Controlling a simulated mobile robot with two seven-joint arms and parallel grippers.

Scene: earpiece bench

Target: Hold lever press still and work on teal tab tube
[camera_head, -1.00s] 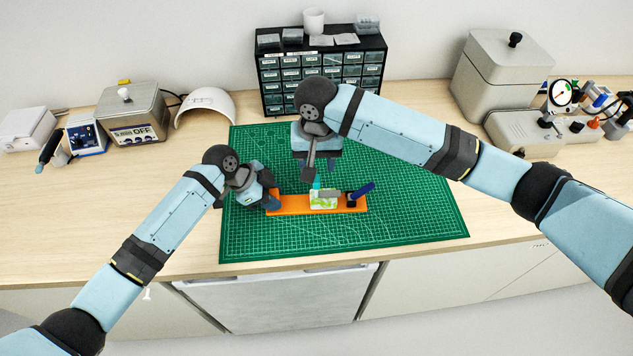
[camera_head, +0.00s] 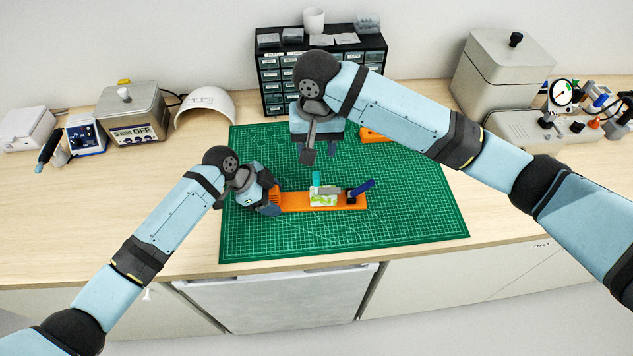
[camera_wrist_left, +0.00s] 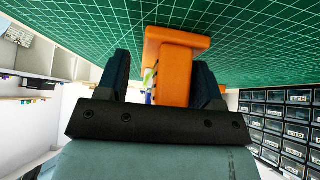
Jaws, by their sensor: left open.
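The lever press has a long orange base (camera_head: 290,202) lying on the green mat, with a dark blue lever (camera_head: 362,187) raised at its right end. A white and green tube (camera_head: 323,199) with an upright teal tab (camera_head: 316,179) sits on the base near the lever. My left gripper (camera_head: 272,202) is at the base's left end. In the left wrist view, its open fingers (camera_wrist_left: 163,70) stand on either side of the orange base (camera_wrist_left: 172,72), with a gap visible on the left. My right gripper (camera_head: 320,152) hangs above and behind the tube, apart from it; its finger opening is unclear.
Another orange piece (camera_head: 372,135) lies at the back of the green mat (camera_head: 410,210), partly behind my right arm. A drawer cabinet (camera_head: 275,75) stands behind the mat. Boxes and devices line the back left and right. The mat's front and right are clear.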

